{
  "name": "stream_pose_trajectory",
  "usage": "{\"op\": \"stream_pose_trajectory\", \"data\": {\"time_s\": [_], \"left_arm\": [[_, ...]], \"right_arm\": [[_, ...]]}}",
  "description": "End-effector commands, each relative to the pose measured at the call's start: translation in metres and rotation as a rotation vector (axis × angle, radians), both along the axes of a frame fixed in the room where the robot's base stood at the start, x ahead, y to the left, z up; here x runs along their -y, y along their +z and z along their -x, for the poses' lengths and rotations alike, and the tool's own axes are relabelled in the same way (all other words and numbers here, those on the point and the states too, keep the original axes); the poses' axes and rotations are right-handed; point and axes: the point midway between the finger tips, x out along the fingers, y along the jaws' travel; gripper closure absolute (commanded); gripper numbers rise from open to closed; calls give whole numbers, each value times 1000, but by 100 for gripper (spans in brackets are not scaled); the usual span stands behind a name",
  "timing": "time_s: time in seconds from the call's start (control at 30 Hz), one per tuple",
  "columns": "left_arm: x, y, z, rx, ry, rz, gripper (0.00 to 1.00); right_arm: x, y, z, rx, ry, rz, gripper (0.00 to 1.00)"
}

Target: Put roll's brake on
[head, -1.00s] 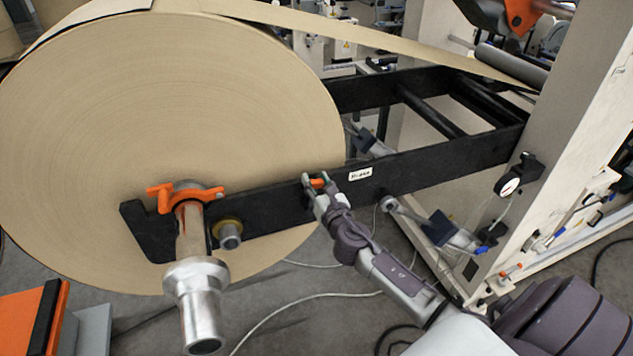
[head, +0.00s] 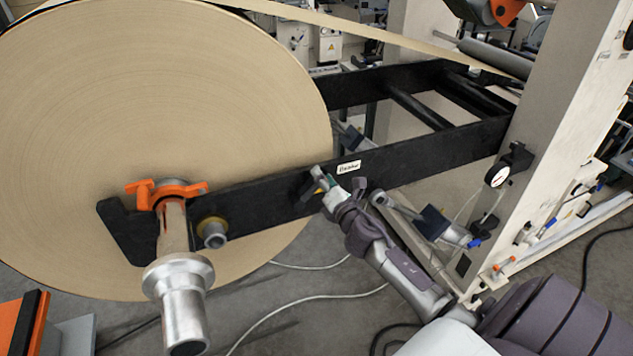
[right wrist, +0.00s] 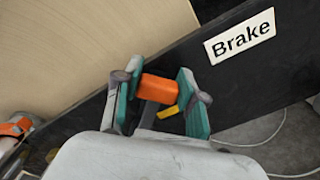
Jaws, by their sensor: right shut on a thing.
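The big kraft roll (head: 170,110) hangs on a metal shaft (head: 177,290) at the black arm beam (head: 400,164). A white label reading "Brake" (head: 349,167) is on the beam; it also shows in the right wrist view (right wrist: 239,36). My right gripper (head: 321,178) is at the beam, just left of the label. In the right wrist view, its green-padded fingers (right wrist: 155,78) are shut on the orange brake handle (right wrist: 158,89). A yellow piece (right wrist: 168,112) shows just below the handle. In the head view the handle is hidden. My left gripper is out of view.
An orange clamp (head: 165,191) sits around the shaft at the beam's left end. Cables (head: 310,300) lie on the grey floor below. An orange and black item (head: 22,322) is at lower left.

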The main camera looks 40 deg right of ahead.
Motion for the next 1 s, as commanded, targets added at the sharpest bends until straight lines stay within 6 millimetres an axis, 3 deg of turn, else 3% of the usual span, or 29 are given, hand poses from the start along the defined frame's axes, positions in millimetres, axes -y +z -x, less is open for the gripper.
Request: {"op": "stream_pose_trajectory", "data": {"time_s": [0.5,1.0], "left_arm": [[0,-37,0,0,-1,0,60],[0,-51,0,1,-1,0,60]], "right_arm": [[22,-44,5,111,-2,-465,100],[25,-67,6,170,-2,-712,100]]}}
